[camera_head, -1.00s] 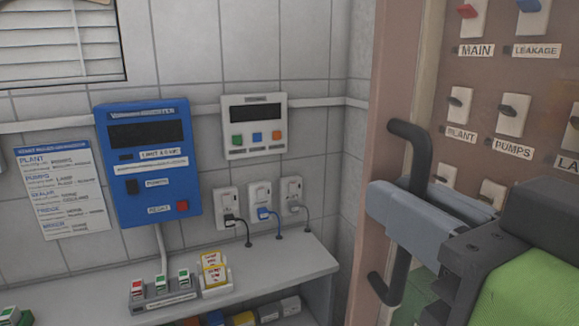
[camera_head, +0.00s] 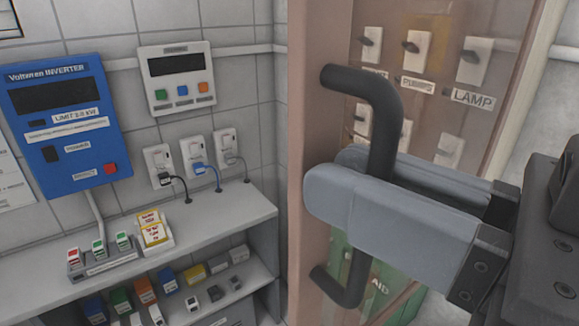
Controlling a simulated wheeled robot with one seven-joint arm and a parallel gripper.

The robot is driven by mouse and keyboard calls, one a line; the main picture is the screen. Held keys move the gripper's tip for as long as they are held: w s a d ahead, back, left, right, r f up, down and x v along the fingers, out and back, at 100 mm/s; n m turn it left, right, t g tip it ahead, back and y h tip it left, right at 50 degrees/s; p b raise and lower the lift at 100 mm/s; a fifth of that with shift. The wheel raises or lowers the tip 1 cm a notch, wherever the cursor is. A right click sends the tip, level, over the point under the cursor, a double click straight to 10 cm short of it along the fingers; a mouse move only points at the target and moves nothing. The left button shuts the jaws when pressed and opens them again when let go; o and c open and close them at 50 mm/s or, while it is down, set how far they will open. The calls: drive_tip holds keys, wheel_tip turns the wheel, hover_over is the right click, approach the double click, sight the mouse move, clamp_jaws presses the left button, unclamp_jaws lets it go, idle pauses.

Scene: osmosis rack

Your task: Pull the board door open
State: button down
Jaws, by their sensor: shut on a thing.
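The board door (camera_head: 305,120) stands at the centre right, a brownish frame around a clear pane, with switches showing through it. Its black D-shaped handle (camera_head: 375,95) is upright on the door's front. My gripper (camera_head: 335,180) reaches in from the right, and its two grey fingers are shut on the middle of the handle, one on each side. The fingers hide the handle's middle part. I cannot tell how far the door stands from its frame.
A blue inverter (camera_head: 66,125) and a white panel (camera_head: 177,78) hang on the tiled wall at left. Three sockets with plugs (camera_head: 196,160) sit below. A shelf (camera_head: 215,225) with small coloured items stands left of the door. A green first-aid item (camera_head: 385,298) shows behind the pane.

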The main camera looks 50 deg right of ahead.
drive_tip(key=c, duration=1.3)
unclamp_jaws()
drive_tip(key=s, duration=0.5)
drive_tip(key=s+p, duration=0.1)
drive_tip(key=s, duration=0.1)
drive_tip(key=shift+s+a, duration=0.2)
drive_tip(key=shift+a, duration=0.05)
